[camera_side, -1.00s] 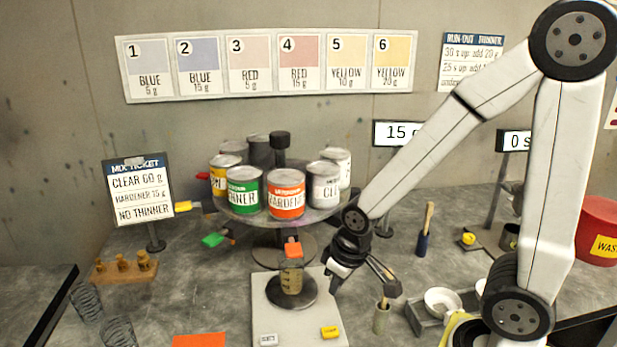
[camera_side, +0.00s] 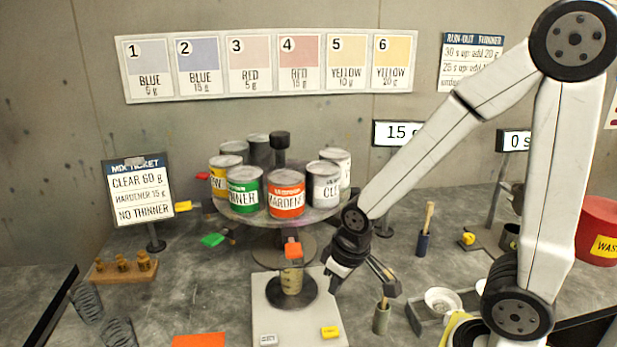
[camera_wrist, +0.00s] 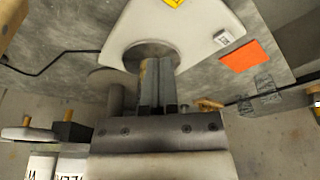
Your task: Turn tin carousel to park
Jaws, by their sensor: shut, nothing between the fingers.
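The tin carousel (camera_side: 315,216) is a round grey turntable on a post with a dark knob (camera_side: 280,140) on top. It bears several tins, with the green-labelled thinner tin (camera_side: 244,190) and orange-labelled hardener tin (camera_side: 286,194) in front, a yellow-labelled tin (camera_side: 220,178) at left and the clear tin (camera_side: 324,185) at right. My gripper (camera_side: 335,280) is shut and empty, low in front of and right of the carousel, near the scale. In the wrist view my gripper (camera_wrist: 157,75) points over the scale, and parts of tins (camera_wrist: 40,167) show at lower left.
A cup of amber liquid (camera_side: 291,280) stands on the scale (camera_side: 262,310), under an orange tap (camera_side: 292,249). A brush pot (camera_side: 381,318) and grey tray (camera_side: 428,321) are at right.

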